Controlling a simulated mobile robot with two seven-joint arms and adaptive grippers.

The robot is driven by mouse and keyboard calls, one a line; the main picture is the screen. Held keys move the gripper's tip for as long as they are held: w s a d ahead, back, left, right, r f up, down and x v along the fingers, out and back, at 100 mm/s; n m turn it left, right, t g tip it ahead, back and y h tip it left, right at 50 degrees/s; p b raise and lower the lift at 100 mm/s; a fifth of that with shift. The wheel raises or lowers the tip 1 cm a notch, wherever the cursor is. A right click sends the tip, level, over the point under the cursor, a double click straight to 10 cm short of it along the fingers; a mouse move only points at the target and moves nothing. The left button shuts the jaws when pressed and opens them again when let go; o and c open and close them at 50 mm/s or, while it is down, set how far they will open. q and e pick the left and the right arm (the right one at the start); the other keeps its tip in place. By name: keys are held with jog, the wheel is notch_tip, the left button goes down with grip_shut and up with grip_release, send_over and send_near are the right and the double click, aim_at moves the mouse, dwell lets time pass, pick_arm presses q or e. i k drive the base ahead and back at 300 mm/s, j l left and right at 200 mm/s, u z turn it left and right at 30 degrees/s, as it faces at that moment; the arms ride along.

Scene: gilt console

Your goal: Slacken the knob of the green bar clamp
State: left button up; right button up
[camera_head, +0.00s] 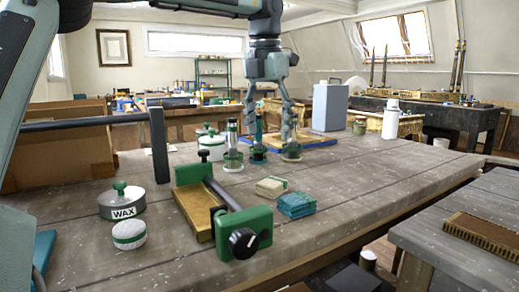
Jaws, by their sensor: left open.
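The green bar clamp (254,226) lies on the wooden workbench at front centre, over a gold-brown frame piece (196,208). Its round black knob (243,243) with a white mark faces me on the near jaw. A dark bar runs back to the far green jaw (193,173). My left gripper (274,146) hangs pointing down behind the clamp, its two fingers apart. It is well away from the knob. Its fingertips overlap small green-rimmed jars in the picture; I cannot tell whether they touch. Nothing is seen between the fingers. My right gripper is not in view.
A wax tin (122,204) and a white round pot (129,234) stand left of the clamp. Folded teal cloths (296,205) and a beige stack (270,187) lie right of it. A glass bottle (232,148) stands behind.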

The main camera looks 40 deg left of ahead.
aim_at(242, 244)
jog(key=u, duration=1.25)
